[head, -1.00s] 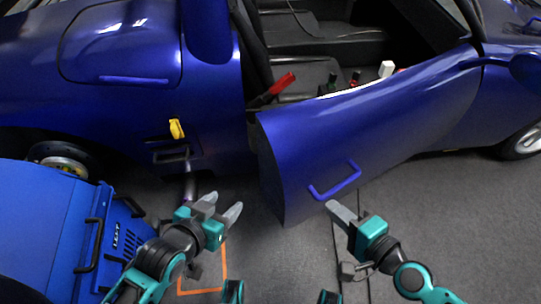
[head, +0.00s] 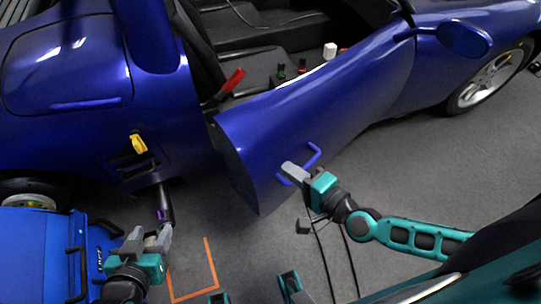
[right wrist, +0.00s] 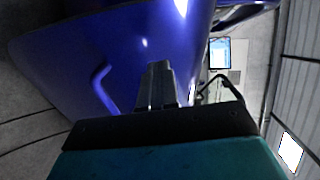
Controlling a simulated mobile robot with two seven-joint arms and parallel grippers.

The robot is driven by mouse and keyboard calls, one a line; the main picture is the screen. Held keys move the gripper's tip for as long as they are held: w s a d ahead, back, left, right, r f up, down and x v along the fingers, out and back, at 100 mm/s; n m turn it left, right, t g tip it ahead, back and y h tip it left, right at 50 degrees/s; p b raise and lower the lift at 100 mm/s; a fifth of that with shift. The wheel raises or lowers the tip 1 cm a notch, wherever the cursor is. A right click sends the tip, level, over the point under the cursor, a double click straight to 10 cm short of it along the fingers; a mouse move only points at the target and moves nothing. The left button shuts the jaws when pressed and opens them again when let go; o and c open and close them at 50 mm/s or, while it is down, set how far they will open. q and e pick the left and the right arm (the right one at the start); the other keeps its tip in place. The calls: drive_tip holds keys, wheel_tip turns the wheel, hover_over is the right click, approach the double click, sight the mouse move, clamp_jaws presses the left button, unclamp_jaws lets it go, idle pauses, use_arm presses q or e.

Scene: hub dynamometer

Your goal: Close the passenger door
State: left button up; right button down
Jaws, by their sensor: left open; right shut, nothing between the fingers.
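The blue passenger door (head: 270,130) stands ajar, swung out from the blue car body. Its outer face carries a blue bar handle (head: 313,153). My right gripper (head: 287,168) is shut and empty, with its tips over the door handle's middle in the head view; whether they touch the door I cannot tell. In the right wrist view the shut fingers (right wrist: 157,85) point along the door face (right wrist: 60,60), just right of the handle (right wrist: 102,88). My left gripper (head: 150,240) is open and empty, low at the left, near the blue cabinet and away from the door.
A blue cabinet (head: 40,250) with black handles stands at the lower left. A yellow piece (head: 138,143) and a dark pipe (head: 164,203) are on the car's side left of the door opening. A red lever (head: 232,82) shows inside. Orange tape (head: 213,265) marks the clear grey floor.

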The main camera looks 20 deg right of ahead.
sight(265, 153)
drive_tip(key=x, duration=0.7)
drive_tip(key=shift+w+b, duration=0.1)
drive_tip(key=shift+b, duration=0.2)
use_arm(q)
drive_tip(key=shift+w+d+r, duration=0.1)
drive_tip(key=shift+w+d, duration=0.05)
drive_tip(key=shift+d, duration=0.2)
